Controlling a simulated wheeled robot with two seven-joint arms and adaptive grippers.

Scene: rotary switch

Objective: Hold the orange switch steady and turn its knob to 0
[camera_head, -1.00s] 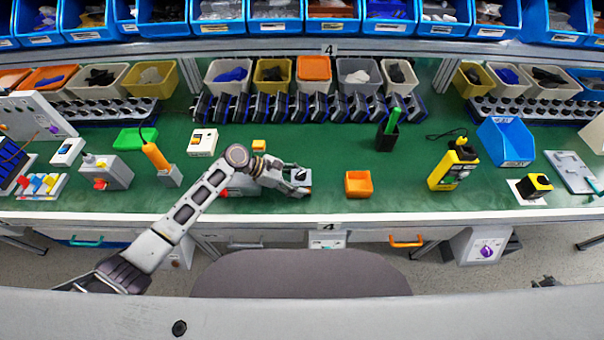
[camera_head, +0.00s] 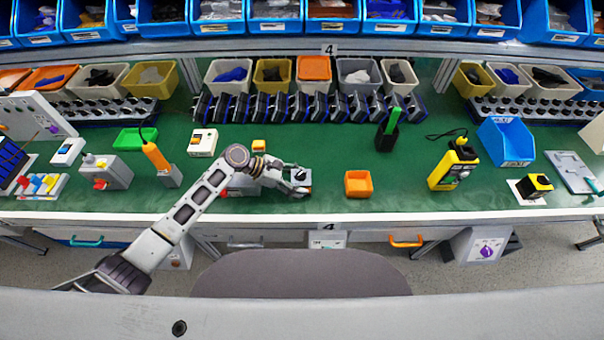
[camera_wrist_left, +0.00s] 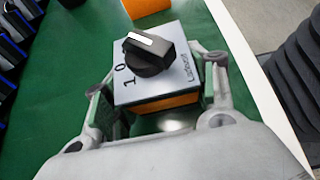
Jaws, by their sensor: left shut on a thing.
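The orange switch (camera_wrist_left: 165,104) is a small box with an orange body, a light grey top plate and a black knob (camera_wrist_left: 150,55). A white bar on the knob points to the upper left in the left wrist view. My right gripper is not in view.
A grey box with a red part (camera_head: 105,172) and an orange-handled tool (camera_head: 157,158) stand to the left. A yellow device (camera_head: 455,166) stands farther right. Bench space between the bin and yellow device is clear.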

